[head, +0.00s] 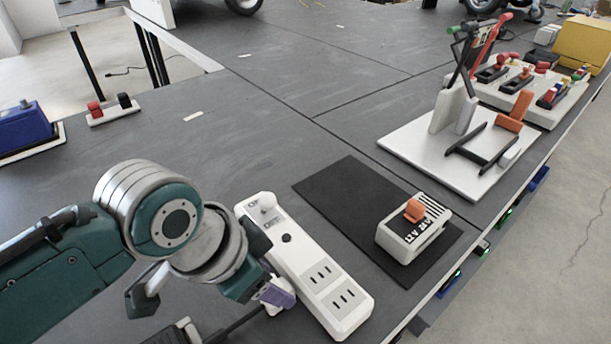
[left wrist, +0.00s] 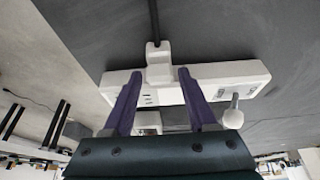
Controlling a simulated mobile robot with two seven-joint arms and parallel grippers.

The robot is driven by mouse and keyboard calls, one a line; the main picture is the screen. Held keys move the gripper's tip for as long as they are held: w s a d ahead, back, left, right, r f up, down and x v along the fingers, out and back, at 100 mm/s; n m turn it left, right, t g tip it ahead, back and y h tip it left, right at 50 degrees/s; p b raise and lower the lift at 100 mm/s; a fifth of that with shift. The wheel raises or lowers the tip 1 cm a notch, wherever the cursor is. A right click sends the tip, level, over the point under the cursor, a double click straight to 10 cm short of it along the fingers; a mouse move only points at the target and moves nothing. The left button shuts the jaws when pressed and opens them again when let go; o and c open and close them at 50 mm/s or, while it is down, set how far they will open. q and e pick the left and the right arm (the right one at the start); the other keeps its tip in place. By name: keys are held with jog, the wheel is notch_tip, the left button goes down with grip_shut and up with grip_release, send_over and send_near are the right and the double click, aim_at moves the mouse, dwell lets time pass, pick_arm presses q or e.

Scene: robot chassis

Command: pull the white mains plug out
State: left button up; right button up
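The white power strip (head: 318,272) lies on the dark table, with slotted sockets at its near end and a switch with a white knob (head: 267,203) at its far end. In the left wrist view the white plug (left wrist: 158,62) sits at the strip (left wrist: 235,76), with its dark cable running away upward. My left gripper (head: 270,290) is at the strip's left side, mostly hiding the plug in the head view. In the left wrist view its purple fingers (left wrist: 159,78) are open, one on each side of the plug, with gaps showing. My right gripper is out of view.
A black mat (head: 335,190) with a white-and-black box (head: 412,238) topped by an orange switch lies right of the strip. A white board with a clamp fixture (head: 462,150) stands farther back. The table's right edge is close beyond.

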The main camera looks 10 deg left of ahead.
pick_arm(q)
grip_shut()
jog(key=shift+s, duration=0.1)
dwell(1.0)
